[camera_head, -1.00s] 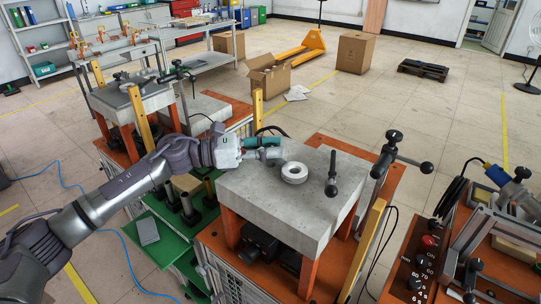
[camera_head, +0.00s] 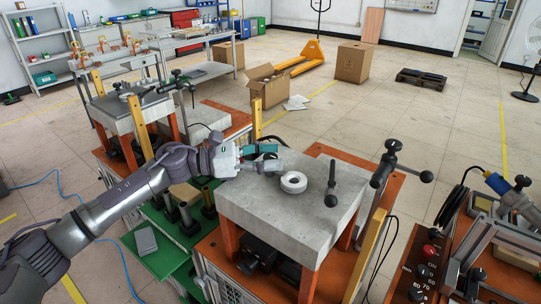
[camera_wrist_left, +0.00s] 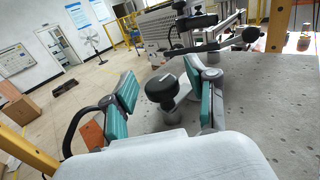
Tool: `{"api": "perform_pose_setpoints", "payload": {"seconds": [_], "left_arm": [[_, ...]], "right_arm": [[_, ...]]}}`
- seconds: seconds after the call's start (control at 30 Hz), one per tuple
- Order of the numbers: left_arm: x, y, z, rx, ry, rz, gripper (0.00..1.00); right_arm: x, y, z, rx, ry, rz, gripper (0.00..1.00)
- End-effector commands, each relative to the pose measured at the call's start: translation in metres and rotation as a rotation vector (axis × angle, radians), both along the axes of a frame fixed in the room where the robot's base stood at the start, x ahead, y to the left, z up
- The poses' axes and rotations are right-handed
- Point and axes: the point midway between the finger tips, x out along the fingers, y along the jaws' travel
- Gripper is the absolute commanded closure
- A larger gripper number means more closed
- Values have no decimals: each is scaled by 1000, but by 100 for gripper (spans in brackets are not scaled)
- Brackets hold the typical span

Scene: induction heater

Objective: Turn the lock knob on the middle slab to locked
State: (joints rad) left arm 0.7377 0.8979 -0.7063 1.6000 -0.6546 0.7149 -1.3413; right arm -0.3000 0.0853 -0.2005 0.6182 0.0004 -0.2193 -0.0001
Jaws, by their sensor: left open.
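The middle slab (camera_head: 300,215) is a grey speckled block on orange legs in the head view. My left gripper (camera_head: 272,158) is over its far left corner, coming in from the left. In the left wrist view the black lock knob (camera_wrist_left: 160,92), with a short pale mark on top, stands on the slab surface (camera_wrist_left: 260,115). The left gripper (camera_wrist_left: 161,98) is open, with one teal-padded finger on each side of the knob; I see gaps on both sides. In the head view the gripper hides the knob. My right gripper is not in view.
A pale ring (camera_head: 293,182) lies on the slab near the gripper. A dark upright handle (camera_head: 331,186) and a black-knobbed clamp lever (camera_head: 390,165) stand to its right. A yellow post (camera_head: 256,118) rises behind the gripper. A control panel (camera_head: 425,260) is at lower right.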

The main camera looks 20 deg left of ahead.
Motion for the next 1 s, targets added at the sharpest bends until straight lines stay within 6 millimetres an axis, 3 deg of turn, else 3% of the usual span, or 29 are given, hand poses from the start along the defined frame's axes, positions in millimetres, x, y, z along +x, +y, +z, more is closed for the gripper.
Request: {"api": "perform_pose_setpoints", "payload": {"seconds": [0.6, 1.0], "left_arm": [[-43, 98, -1, 1, 4, 2, 43], [-48, 108, 0, 0, -1, -1, 43]], "right_arm": [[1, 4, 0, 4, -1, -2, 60], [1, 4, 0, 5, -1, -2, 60]]}}
